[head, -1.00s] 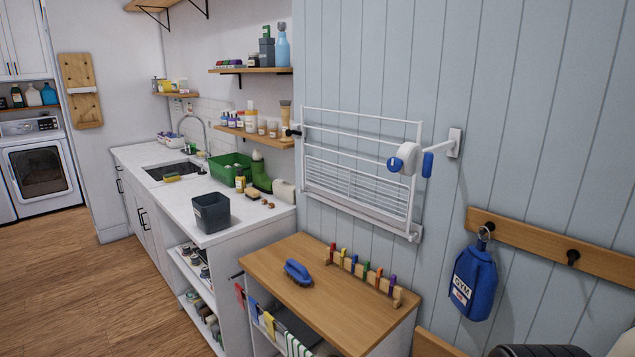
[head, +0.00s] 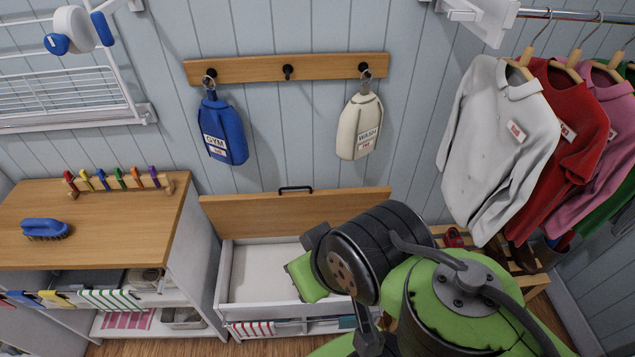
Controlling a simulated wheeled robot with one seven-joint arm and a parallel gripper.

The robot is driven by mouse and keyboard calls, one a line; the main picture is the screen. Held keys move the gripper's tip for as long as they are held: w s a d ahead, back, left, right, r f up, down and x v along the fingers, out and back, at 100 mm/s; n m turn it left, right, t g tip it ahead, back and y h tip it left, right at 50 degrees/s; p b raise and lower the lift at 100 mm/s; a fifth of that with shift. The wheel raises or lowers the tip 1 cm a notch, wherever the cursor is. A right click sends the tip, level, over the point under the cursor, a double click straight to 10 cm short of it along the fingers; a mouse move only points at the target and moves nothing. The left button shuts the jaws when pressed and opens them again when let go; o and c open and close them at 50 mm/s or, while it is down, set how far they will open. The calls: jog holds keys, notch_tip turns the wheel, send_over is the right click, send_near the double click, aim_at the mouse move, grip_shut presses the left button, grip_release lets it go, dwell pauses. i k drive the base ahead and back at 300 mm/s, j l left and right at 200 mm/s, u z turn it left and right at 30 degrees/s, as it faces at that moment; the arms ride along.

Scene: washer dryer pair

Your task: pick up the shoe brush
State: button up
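A blue-backed brush (head: 44,229) with dark bristles lies on the wooden top of the low cabinet (head: 110,243) at the left, bristles down. I cannot tell from its look alone whether it is the shoe brush. My green and black arm fills the lower right of the head view, far to the right of the brush. Its links cover part of the bench; my gripper's fingers do not show.
A rack of coloured pegs (head: 118,181) stands behind the brush. A white bench box (head: 262,270) has its wooden lid (head: 290,212) raised, near my arm. Blue (head: 222,130) and cream (head: 359,127) bags hang from a hook rail (head: 320,69). Shirts (head: 500,140) hang at right.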

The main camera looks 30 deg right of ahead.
aim_at(44, 228)
jog(key=z, duration=0.45)
jog(key=u, duration=1.55)
jog(key=l, duration=0.1)
